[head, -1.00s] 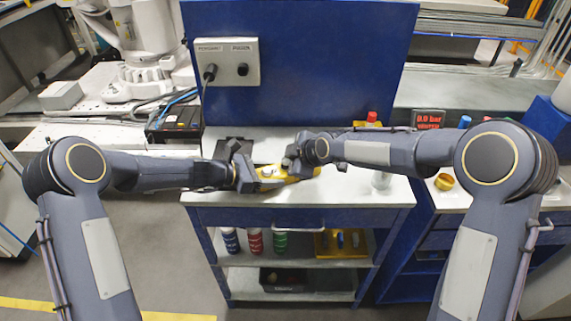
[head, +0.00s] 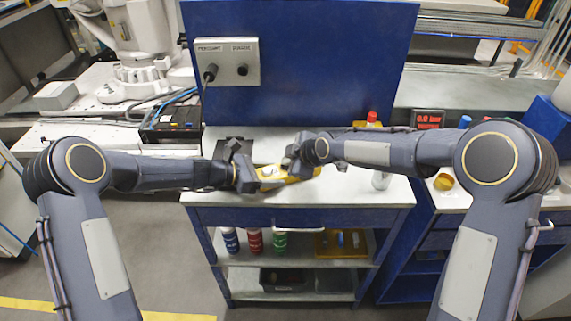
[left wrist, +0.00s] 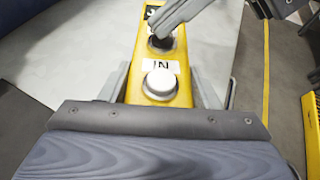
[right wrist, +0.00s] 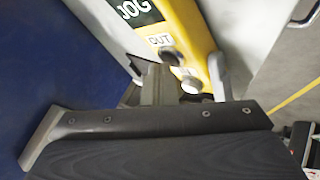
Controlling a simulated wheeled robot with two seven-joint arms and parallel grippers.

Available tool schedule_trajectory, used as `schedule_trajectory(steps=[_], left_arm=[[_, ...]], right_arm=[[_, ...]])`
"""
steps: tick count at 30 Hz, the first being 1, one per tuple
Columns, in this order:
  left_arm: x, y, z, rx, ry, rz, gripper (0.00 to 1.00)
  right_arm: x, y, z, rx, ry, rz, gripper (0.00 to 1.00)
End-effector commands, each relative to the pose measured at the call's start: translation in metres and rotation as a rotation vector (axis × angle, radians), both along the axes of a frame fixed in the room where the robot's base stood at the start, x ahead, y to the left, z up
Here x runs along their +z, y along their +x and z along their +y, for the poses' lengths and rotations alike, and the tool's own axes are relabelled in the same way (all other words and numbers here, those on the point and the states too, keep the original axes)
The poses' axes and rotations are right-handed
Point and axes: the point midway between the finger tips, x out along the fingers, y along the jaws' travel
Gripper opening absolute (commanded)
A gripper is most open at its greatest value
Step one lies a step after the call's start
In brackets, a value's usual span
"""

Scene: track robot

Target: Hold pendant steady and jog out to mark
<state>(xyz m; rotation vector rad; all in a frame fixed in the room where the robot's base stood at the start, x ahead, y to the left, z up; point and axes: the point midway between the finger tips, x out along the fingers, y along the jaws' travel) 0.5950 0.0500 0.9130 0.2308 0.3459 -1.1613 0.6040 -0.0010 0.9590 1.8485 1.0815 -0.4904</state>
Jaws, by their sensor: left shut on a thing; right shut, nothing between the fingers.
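The yellow jog pendant (head: 285,178) lies across the bench top, with my left gripper (head: 243,172) shut on its left end. In the left wrist view the pendant (left wrist: 130,60) sits between the left fingers, with a white button (left wrist: 160,83) marked IN and a black button (left wrist: 160,43) beyond it. My right gripper (head: 295,160) is shut and empty over the pendant. Its fingertip (left wrist: 172,22) is at the black button; I cannot tell whether it presses it. The right wrist view shows the JOG label (right wrist: 137,10) and the OUT label (right wrist: 158,40). No mark is clearly visible.
A white robot arm (head: 135,75) stands on a white platform at the back left. A blue panel (head: 300,75) with a socket plate (head: 228,62) rises behind the bench (head: 330,193). A red-lit display (head: 428,119) stands at right. Bottles (head: 255,242) stand on the shelf below.

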Motion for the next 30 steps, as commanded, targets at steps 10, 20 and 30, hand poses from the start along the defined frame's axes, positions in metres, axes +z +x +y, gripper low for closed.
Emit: schedule_trajectory(steps=[10,20,30], left_arm=[[0.0,0.0,0.0,0.0,-0.001,0.0,0.14],[0.0,0.0,0.0,0.0,-0.001,0.0,0.14],[0.0,0.0,0.0,0.0,-0.001,0.0,0.14]], right_arm=[[0.0,0.0,0.0,0.001,-0.001,0.002,0.0],[0.016,0.0,0.0,0.0,0.0,0.0,0.0],[0.018,0.0,0.0,0.0,0.0,0.0,0.0]])
